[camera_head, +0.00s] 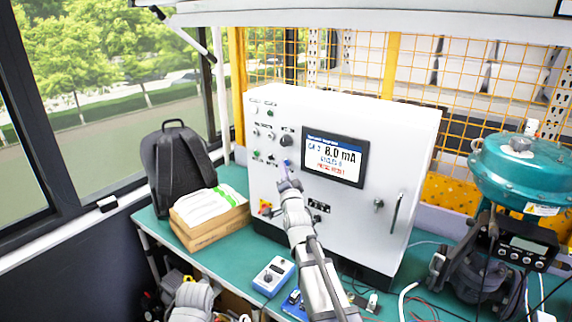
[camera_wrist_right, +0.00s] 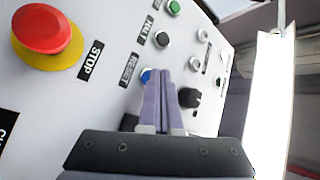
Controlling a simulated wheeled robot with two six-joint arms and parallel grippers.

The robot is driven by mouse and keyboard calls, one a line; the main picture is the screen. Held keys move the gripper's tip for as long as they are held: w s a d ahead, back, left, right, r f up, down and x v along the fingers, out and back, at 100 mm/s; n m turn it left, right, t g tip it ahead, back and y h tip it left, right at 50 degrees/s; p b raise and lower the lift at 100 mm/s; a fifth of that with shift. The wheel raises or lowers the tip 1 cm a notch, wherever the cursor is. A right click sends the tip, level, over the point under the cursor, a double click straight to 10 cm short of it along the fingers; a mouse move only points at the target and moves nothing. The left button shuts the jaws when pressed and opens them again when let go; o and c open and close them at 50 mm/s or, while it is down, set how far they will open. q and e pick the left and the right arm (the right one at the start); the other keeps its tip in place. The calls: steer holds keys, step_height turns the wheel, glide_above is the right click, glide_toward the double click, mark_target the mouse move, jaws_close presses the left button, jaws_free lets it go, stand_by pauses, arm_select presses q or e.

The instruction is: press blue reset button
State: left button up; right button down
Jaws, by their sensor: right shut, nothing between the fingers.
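The blue reset button (camera_wrist_right: 146,75) is on the white control cabinet's front (camera_head: 365,215), beside a RESET label (camera_wrist_right: 130,68) in the right wrist view. In the head view it shows as a small blue spot (camera_head: 287,162) just above my right fingertips. My right gripper (camera_head: 287,178) is shut with nothing in it. Its purple fingers (camera_wrist_right: 161,75) are held together, with the tips at the button and partly covering it. I cannot tell whether they touch it. My left gripper is not in view; only part of my left arm shows at the bottom.
A red stop button (camera_wrist_right: 45,28) on a yellow base, a black knob (camera_wrist_right: 189,97) and other buttons are near the fingers. The cabinet screen (camera_head: 336,158) reads 8.0 mA. The green bench also holds a backpack (camera_head: 178,160), a carton (camera_head: 210,222) and a teal valve actuator (camera_head: 520,165).

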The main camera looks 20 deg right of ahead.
steer(key=shift+w+d, duration=0.2)
steer(key=shift+d, duration=0.05)
stand_by(0.7)
steer(key=shift+s+a, duration=0.5)
steer(key=shift+a, duration=0.15)
stand_by(0.3)
steer(key=s+a, duration=0.1)
steer(key=a, duration=0.1)
steer(key=s+a, duration=0.2)
stand_by(0.4)
stand_by(0.5)
